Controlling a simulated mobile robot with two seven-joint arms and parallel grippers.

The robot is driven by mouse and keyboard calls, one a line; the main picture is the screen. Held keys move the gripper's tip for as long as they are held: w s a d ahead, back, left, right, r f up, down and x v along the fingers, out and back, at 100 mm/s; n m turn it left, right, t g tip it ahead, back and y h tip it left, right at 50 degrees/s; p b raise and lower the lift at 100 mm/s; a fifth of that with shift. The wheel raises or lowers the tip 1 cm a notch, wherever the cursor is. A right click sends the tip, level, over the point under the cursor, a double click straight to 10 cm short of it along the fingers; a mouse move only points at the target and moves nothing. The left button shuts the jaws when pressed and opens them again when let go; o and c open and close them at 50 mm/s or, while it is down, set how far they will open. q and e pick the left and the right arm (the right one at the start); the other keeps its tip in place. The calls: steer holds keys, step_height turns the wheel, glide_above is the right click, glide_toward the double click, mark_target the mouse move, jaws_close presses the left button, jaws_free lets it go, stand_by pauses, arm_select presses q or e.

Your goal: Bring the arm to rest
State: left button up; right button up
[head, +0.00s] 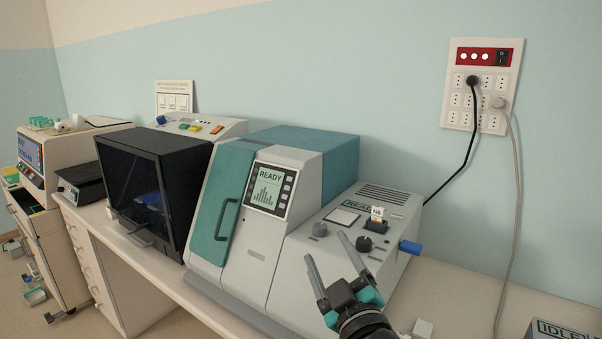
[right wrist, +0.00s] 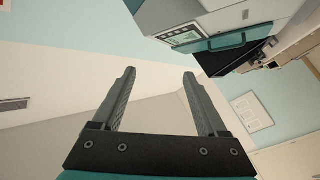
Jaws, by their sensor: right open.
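My right gripper (head: 333,264) is raised in front of the grey and teal machine in the head view. Its two fingers are spread apart with nothing between them. The right wrist view also shows the open, empty gripper (right wrist: 161,100), with the bare wall and a pale surface beyond it. My left gripper is in neither view.
The grey and teal machine (head: 290,174) shows READY on its screen; a slide marked N5 (head: 377,213) stands in its right part. A black-fronted cabinet (head: 150,190) is to its left. Cables hang from the wall socket panel (head: 482,85). A device showing IDLE (head: 565,330) is at lower right.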

steer(key=s+d+f+m+g+h, duration=0.35)
steer(key=s+f, duration=0.25)
steer(key=f, duration=0.3)
steer(key=s+d+f+m+g+h, duration=0.2)
steer(key=s+d+f+m+g, duration=0.1)
steer(key=s+d+f+g, duration=0.4)
steer(key=s+f+m+g, duration=0.2)
steer(key=s+f+g, duration=0.5)
steer(key=s, duration=1)
step_height(320, 180, down, 30)
steer(key=s+b, duration=0.2)
steer(key=b, duration=0.5)
steer(key=s+d+f+b, duration=0.1)
steer(key=s+f+b, duration=0.1)
steer(key=s+f, duration=0.5)
steer(key=s+d+f+b, duration=0.2)
steer(key=s+f, duration=0.6)
steer(key=f, duration=0.5)
steer(key=shift+d+b, duration=0.25)
steer(key=shift+b, duration=0.55)
